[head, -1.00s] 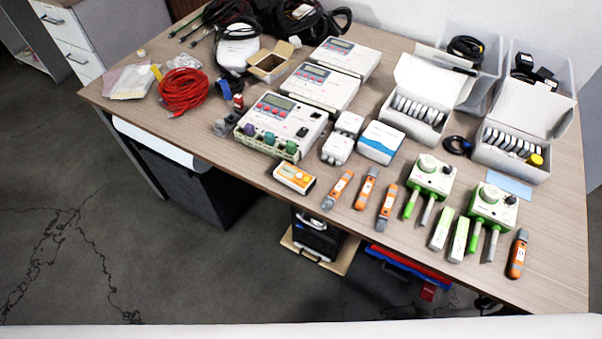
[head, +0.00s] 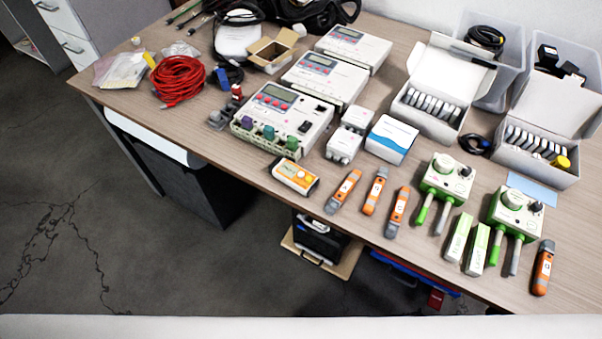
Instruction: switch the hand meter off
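A small white-and-orange handheld device (head: 296,177) with orange buttons lies near the front edge of the table, and looks like the hand meter. Its display is too small to read, so I cannot tell whether it is on or off. Several orange-and-grey pen-shaped devices lie to its right, one of them close by (head: 343,191). Neither of my grippers is in view.
The wooden table (head: 160,118) is crowded. Three white bench meters, the nearest with a grey display (head: 283,118), stand behind the device. Green-and-white units (head: 446,180) stand to the right. Red cable (head: 180,82) lies to the left. Bare tabletop lies left of the device.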

